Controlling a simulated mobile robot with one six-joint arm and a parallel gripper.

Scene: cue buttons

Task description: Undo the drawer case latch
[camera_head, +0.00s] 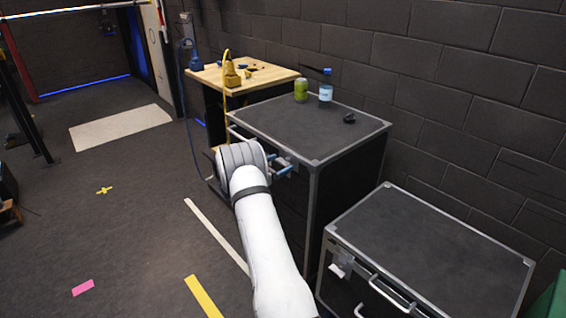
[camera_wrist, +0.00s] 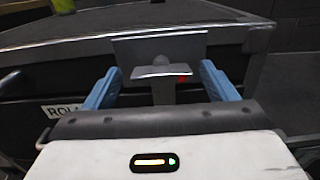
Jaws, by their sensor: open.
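The drawer case (camera_head: 318,125) is a black case with silver metal edges, standing in the middle of the head view against the wall. Its latch (camera_wrist: 163,72) is a grey metal plate with a protruding tab, on the front just below the top edge in the wrist view. My gripper (camera_wrist: 163,88) has two blue fingers, open, one on each side of the latch with visible gaps. In the head view my gripper (camera_head: 281,168) is at the case front, and my arm hides part of that front and the latch.
A green can (camera_head: 301,90), a blue-and-white can (camera_head: 326,92) and a small black object (camera_head: 349,118) sit on the case. A second black case (camera_head: 425,250) with a white latch and handles stands at the right. A wooden-topped table (camera_head: 240,73) is behind. Floor at left is mostly clear.

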